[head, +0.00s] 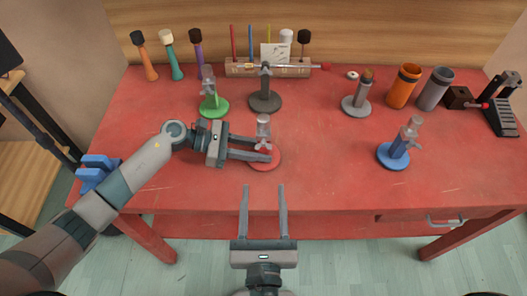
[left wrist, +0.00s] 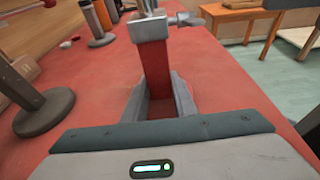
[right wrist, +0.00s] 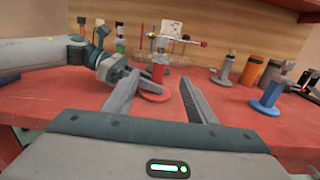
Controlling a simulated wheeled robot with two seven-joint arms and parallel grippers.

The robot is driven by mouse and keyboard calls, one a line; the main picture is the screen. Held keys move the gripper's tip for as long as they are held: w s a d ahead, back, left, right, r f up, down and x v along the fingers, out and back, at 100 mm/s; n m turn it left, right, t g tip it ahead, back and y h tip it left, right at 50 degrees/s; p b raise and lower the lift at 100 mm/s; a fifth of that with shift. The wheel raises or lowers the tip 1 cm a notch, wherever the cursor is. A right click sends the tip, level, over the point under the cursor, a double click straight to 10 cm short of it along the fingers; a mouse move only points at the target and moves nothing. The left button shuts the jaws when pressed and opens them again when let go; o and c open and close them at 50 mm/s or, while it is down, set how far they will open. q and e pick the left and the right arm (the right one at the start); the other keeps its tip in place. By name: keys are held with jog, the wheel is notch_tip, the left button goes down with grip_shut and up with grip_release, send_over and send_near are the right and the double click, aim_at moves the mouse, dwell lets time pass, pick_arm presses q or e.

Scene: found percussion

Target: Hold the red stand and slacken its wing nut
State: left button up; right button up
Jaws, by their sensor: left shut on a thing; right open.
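The red stand (head: 272,163) stands upright near the front middle of the red table, with a round base, a red post and a grey clamp on top. My left gripper (head: 269,152) is shut on its post from the left; the post (left wrist: 157,72) fills the space between the fingers in the left wrist view. The grey wing nut (left wrist: 187,19) sticks out to one side near the post's top. My right gripper (head: 263,187) is open and empty, in front of the table edge and pointing at the stand. The red post (right wrist: 158,74) also shows ahead between its fingers.
A green stand (head: 213,107) and a dark stand (head: 265,103) are behind the red one. A blue stand (head: 393,155) is at the right, with a grey stand (head: 356,108) and orange cup (head: 404,86) farther back.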

aim_at(264, 150)
dwell(0.4)
jog(key=w, duration=1.2)
jog(key=c, duration=1.1)
